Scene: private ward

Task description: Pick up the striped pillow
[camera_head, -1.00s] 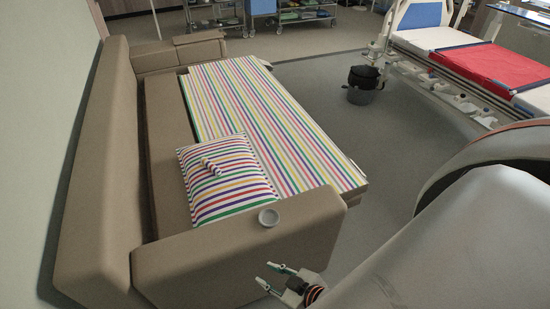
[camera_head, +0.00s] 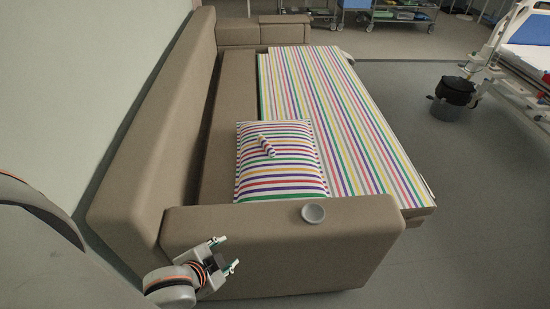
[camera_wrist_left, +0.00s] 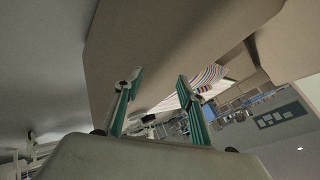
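The striped pillow (camera_head: 282,178) has multicoloured stripes on white and a small raised loop or handle (camera_head: 266,146) on top. It lies on the sofa seat behind the near armrest, against the striped mattress. My left gripper (camera_head: 229,254) is in front of the near armrest, left of and nearer than the pillow, apart from it. Its two fingers are spread with nothing between them, and the left wrist view shows the same open fingers (camera_wrist_left: 161,86). Striped fabric (camera_wrist_left: 208,79) shows beyond them; I cannot tell whether it is pillow or mattress. My right gripper is out of view.
A grey bowl (camera_head: 313,213) sits on the near armrest (camera_head: 290,250) of the beige sofa (camera_head: 150,150). The striped mattress (camera_head: 335,110) lies right of the pillow. A black bin (camera_head: 455,91) and a hospital bed (camera_head: 530,55) stand at right. Floor at lower right is clear.

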